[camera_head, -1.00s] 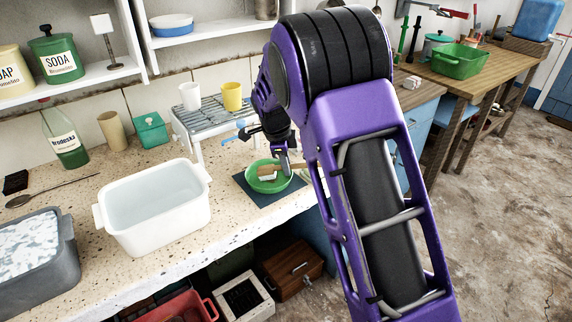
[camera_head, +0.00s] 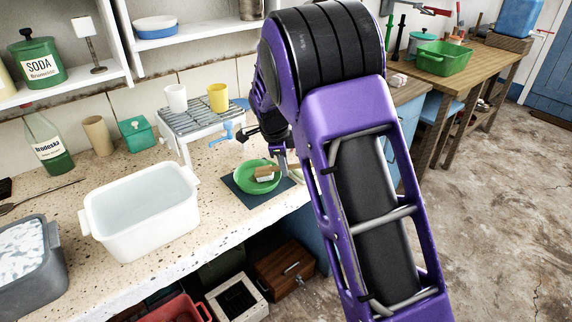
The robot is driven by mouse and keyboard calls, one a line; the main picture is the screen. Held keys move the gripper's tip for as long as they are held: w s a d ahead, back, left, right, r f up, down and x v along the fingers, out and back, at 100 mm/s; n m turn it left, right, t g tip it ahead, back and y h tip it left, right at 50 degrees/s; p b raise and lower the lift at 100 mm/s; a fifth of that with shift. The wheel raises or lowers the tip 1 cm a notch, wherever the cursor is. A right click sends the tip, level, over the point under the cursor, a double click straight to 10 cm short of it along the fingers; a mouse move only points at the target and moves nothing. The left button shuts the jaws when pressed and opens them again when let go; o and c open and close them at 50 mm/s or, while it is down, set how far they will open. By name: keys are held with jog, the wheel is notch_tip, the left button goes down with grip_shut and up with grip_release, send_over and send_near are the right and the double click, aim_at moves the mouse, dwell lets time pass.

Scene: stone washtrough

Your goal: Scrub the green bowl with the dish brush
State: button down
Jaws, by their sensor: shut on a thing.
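The green bowl (camera_head: 247,184) sits on a dark mat (camera_head: 238,196) near the front edge of the stone counter. My gripper (camera_head: 282,163) points down at the bowl's right side, partly hidden by my own arm. It is shut on the dish brush (camera_head: 264,172), which has a wooden back and pale bristles. The brush head is inside the bowl, bristles down. I cannot tell for sure whether the bristles press on the bowl's inside. The brush's handle end is hidden at the gripper.
A white basin of water (camera_head: 142,235) stands left of the bowl. Behind the bowl is a rack (camera_head: 200,118) with a white cup (camera_head: 176,97) and a yellow cup (camera_head: 218,97). A blue tap-like handle (camera_head: 222,132) juts out near my gripper.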

aim_at(273, 168)
jog(key=shift+w+a, duration=0.2)
jog(key=shift+a, duration=1.35)
jog(key=shift+s+d, duration=0.15)
jog(key=shift+d, duration=0.85)
jog(key=shift+s+d, duration=0.15)
jog(key=shift+d, duration=0.85)
jog(key=shift+w+a, duration=0.15)
jog(key=shift+a, duration=0.85)
jog(key=shift+w+a, duration=0.15)
jog(key=shift+a, duration=0.85)
jog(key=shift+s+d, duration=0.15)
jog(key=shift+d, duration=0.85)
jog(key=shift+s+d, duration=0.15)
jog(key=shift+d, duration=0.85)
jog(key=shift+w+a, duration=0.15)
jog(key=shift+a, duration=0.85)
jog(key=shift+w+a, duration=0.15)
jog(key=shift+a, duration=0.85)
jog(key=shift+s+d+f, duration=0.1)
jog(key=shift+s+d, duration=0.05)
jog(key=shift+d, duration=0.85)
jog(key=shift+s+d, duration=0.15)
jog(key=shift+d, duration=0.85)
jog(key=shift+w+a+p, duration=0.2)
jog(key=shift+a+p, duration=0.15)
jog(key=shift+a, duration=0.8)
